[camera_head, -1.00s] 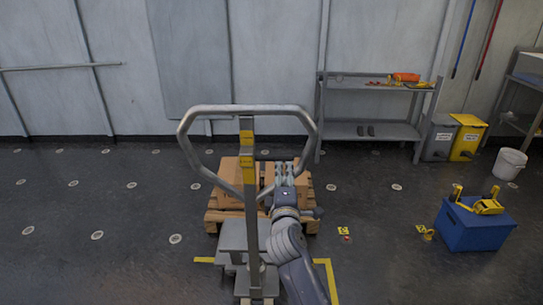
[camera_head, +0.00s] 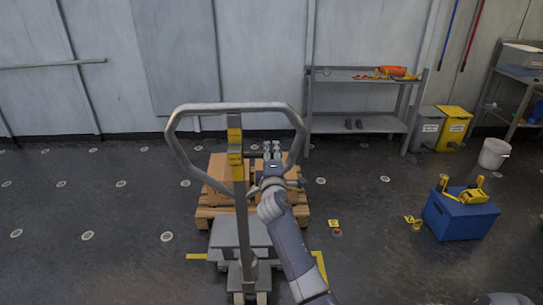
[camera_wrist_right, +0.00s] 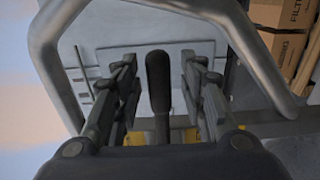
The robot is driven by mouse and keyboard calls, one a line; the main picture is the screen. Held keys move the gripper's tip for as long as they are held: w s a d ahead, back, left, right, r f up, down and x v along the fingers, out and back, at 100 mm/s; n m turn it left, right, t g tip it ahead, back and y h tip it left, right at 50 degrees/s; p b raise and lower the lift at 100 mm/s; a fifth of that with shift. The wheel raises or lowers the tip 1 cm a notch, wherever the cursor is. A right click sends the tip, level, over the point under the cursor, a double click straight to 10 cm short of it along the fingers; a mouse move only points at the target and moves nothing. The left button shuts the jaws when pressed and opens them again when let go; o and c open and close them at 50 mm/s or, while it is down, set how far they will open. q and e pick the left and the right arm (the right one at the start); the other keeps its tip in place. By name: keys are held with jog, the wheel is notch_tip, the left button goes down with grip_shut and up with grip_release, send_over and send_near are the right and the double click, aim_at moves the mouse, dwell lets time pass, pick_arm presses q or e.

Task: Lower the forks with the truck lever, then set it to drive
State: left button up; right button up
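The pallet truck's grey handle loop (camera_head: 235,107) stands upright in the head view on a post with yellow bands. Its base (camera_head: 240,235) is below. A wooden pallet with cardboard boxes (camera_head: 217,170) is behind the post. My right gripper (camera_head: 272,147) is at the right part of the loop. In the right wrist view the dark truck lever (camera_wrist_right: 158,80) points up between the two open fingers of my right gripper (camera_wrist_right: 158,75), with a gap on each side. The fingers do not hold it. My left gripper is not in view.
A blue box (camera_head: 460,220) with yellow items stands on the floor at right. A grey shelf (camera_head: 365,124), grey and yellow bins (camera_head: 455,125) and a white bucket (camera_head: 494,153) are by the back wall. The floor at left is clear.

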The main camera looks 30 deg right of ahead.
grip_shut()
notch_tip(320, 180, up, 3)
jog(key=n+p, duration=0.3)
jog(key=p, duration=0.1)
jog(key=shift+a, duration=0.15)
jog(key=shift+w+a+r+n+p, duration=0.15)
jog(key=shift+r+n+p, duration=0.15)
jog(key=shift+n+p, duration=0.4)
grip_release()
jog(key=shift+f, duration=0.1)
jog(key=v, duration=1.2)
